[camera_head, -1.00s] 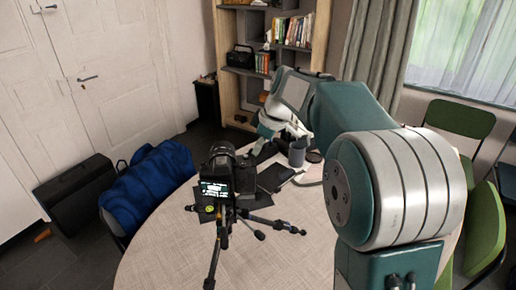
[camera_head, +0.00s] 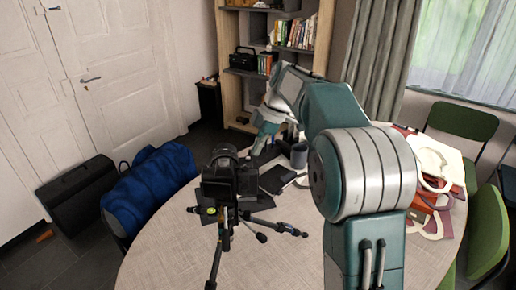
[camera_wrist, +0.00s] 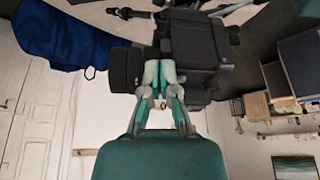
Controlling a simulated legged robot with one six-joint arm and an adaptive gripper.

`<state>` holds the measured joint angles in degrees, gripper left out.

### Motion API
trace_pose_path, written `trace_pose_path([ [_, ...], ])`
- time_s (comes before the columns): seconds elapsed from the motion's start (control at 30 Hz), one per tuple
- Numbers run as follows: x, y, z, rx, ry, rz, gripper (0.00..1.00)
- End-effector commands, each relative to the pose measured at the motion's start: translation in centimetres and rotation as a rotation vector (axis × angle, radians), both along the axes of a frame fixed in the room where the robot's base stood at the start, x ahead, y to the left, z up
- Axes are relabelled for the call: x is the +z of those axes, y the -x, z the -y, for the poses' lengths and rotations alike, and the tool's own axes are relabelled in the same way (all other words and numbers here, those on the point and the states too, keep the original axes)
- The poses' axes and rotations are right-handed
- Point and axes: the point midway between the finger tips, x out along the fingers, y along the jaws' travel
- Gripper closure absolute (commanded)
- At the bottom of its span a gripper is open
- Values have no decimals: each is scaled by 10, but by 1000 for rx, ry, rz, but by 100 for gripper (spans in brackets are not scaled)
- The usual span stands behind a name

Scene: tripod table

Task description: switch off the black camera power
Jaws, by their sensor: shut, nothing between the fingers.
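The black camera (camera_head: 228,184) stands on a tripod (camera_head: 224,235) at the near middle of the round table. Its rear screen is dark. My gripper (camera_head: 257,151) is just to the right of the camera's upper part in the head view. In the wrist view my gripper (camera_wrist: 160,66) is shut and empty, with its fingertips right beside the black camera body (camera_wrist: 203,55). I cannot tell whether they touch it. The power switch itself is not distinguishable in either view.
The round table (camera_head: 180,255) also bears a dark mug (camera_head: 299,156), black flat items (camera_head: 275,180), and red and white bags (camera_head: 432,175) at the right. A blue bag (camera_head: 152,180) sits on a chair at the left. The front left tabletop is clear.

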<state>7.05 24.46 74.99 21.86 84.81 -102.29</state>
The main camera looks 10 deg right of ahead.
Motion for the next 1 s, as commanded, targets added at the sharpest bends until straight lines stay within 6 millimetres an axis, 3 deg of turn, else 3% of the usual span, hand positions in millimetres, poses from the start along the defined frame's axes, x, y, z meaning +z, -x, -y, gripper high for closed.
trace_pose_path([
  [1.0,0,16,1,-10,0,-1,100],
])
